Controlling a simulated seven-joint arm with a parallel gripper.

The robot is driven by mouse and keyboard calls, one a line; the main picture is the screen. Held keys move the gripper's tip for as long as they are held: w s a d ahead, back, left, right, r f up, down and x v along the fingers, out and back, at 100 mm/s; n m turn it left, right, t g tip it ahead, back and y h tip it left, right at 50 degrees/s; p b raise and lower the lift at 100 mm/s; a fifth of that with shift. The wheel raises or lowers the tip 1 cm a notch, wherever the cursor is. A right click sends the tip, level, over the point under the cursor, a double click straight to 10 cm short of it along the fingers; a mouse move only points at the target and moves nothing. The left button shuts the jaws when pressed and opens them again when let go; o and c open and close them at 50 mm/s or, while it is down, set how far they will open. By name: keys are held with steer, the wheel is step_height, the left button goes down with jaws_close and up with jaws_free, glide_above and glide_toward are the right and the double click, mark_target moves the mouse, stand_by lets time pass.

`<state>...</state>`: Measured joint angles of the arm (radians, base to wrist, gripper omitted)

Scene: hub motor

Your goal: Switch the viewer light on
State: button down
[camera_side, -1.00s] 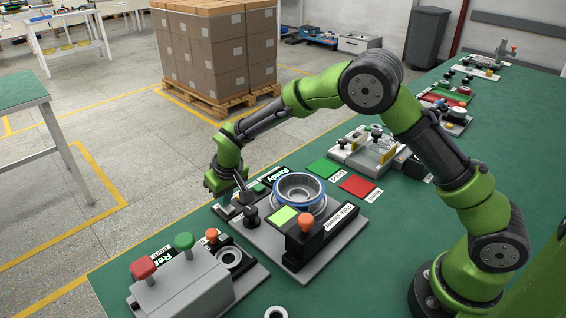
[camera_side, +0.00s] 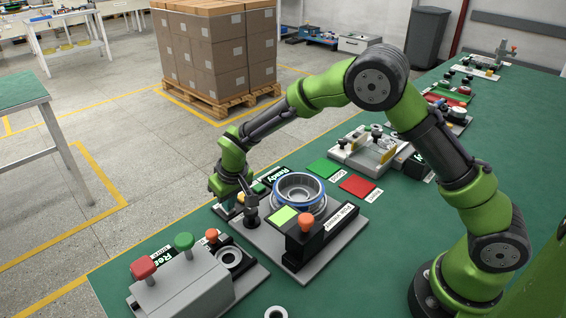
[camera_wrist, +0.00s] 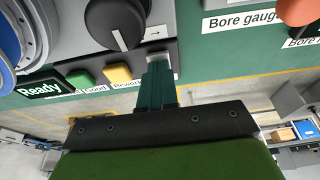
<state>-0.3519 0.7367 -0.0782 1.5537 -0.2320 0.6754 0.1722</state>
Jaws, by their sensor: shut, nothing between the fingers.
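The station has a grey base (camera_side: 270,238) with a blue-rimmed metal hub (camera_side: 300,186) on it. A black knob (camera_wrist: 118,20) with a white pointer line stands on the base in the wrist view; it also shows in the side view (camera_side: 251,217). No label reading viewer light is legible, so I cannot tell which control is the light switch. My gripper (camera_wrist: 160,62) is shut and empty, its tips over the black panel strip, just below and right of the knob in the wrist view. I cannot tell whether the tips touch anything.
A green button (camera_wrist: 80,77), a yellow button (camera_wrist: 117,74) and a Ready display (camera_wrist: 44,90) line the panel. An orange knob (camera_side: 306,221) stands beside a light-green screen (camera_side: 284,215). Another station (camera_side: 190,281) with red and green knobs is at the front left.

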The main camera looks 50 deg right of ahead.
steer(key=shift+r, duration=0.5)
steer(key=s+v, duration=0.1)
steer(key=v, duration=1.2)
steer(key=shift+f, duration=0.2)
steer(key=s+d+r+m+t, duration=0.1)
steer(key=s+d+r, duration=0.2)
steer(key=s, duration=0.4)
steer(key=s+d+r+m+t+y, duration=0.1)
steer(key=s+d+r, duration=0.2)
steer(key=s, duration=0.5)
steer(key=s+d+r+m+t+y, duration=0.1)
steer(key=s+d+r+m+t, duration=0.1)
steer(key=s, duration=0.6)
steer(key=d+r, duration=0.1)
steer(key=d, duration=0.1)
steer(key=shift+s+d, duration=0.15)
steer(key=shift+d, duration=0.2)
